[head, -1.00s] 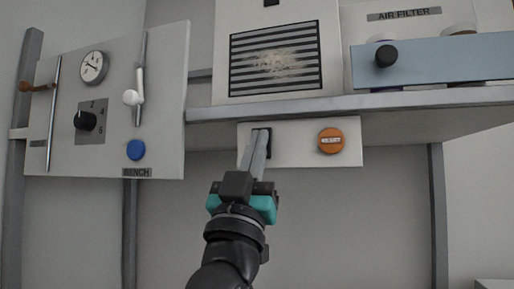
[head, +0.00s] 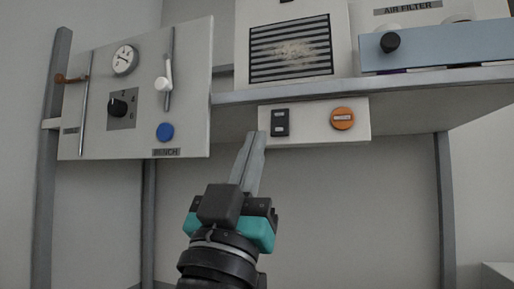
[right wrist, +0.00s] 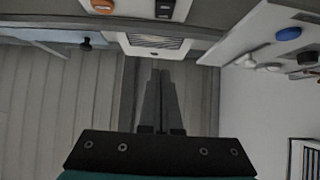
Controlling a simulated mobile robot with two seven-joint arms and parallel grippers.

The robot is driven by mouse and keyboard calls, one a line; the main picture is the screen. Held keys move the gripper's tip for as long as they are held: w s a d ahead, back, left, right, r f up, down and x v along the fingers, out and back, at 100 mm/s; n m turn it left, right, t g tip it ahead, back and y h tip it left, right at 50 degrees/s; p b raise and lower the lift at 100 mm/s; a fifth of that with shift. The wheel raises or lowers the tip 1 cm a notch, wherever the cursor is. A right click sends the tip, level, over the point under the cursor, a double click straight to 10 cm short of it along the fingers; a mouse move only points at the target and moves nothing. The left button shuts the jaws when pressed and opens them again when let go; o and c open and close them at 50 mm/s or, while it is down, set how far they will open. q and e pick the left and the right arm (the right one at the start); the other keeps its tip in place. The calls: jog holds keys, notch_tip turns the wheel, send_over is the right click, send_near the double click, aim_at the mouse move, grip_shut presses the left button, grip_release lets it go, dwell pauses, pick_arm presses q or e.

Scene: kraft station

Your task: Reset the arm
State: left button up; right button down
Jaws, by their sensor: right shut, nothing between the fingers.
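My right gripper (head: 254,150) is in the middle of the head view, its two grey fingers together and pointing up. Nothing is between the fingers. Its tips lie just below and left of the black rocker switch (head: 280,122), apart from it. The switch sits on a small white panel (head: 309,132) beside the orange reset button (head: 342,118). In the right wrist view the shut fingers (right wrist: 160,72) point up the picture, with the switch (right wrist: 165,9) and orange button (right wrist: 103,6) at the top edge. My left gripper is not in view.
A shelf edge (head: 240,97) runs above the switch panel. At left is the BENCH panel (head: 90,140) with a gauge (head: 125,60), dial (head: 118,108), white slider knob (head: 162,84) and blue button (head: 164,132). A blue AIR FILTER bar (head: 440,46) is at upper right. Space below the shelf is clear.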

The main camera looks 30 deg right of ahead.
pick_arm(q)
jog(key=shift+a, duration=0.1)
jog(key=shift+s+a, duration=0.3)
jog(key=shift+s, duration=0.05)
